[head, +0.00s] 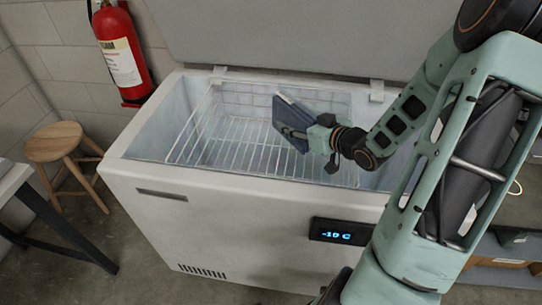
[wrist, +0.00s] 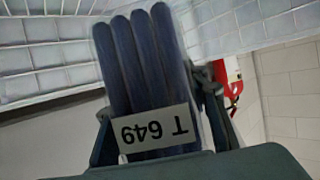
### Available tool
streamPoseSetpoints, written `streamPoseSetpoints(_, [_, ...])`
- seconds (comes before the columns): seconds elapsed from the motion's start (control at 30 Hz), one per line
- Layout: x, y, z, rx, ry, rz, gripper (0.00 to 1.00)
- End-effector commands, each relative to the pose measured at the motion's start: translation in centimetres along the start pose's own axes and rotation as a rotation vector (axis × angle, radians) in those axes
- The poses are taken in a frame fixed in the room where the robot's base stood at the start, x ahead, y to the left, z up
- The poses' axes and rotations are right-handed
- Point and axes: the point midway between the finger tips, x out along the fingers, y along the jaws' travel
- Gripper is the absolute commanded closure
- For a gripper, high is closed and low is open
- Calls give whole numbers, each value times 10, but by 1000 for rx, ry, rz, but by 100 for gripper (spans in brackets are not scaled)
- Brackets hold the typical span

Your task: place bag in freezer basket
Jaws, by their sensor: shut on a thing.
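The bag (head: 288,118) is dark blue and flat in the head view, held tilted at the basket's opening. In the wrist view the bag (wrist: 140,60) shows several ridges and a white label reading T 649, upside down. My gripper (head: 303,134) is shut on the bag; its fingers also show at the bag's sides in the wrist view. The white wire basket (head: 215,150) sits inside the open chest freezer (head: 190,222). The bag hides part of the basket's right side. I cannot tell whether the bag touches the wires.
The freezer lid (head: 280,35) stands raised behind. The basket floor left of the bag looks empty. A stool (head: 55,142), a fire extinguisher (head: 120,50) and a table corner (head: 15,185) are at left. A display (head: 340,233) is on the freezer's front.

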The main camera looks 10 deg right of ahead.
Motion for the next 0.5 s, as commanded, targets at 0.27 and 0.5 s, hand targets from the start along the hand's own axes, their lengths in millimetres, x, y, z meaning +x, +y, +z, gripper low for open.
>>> streamPoseSetpoints(0.27, [34,-6,7,-9,3,-21,96])
streamPoseSetpoints(0.5, [99,-9,9,-8,3,-19,96])
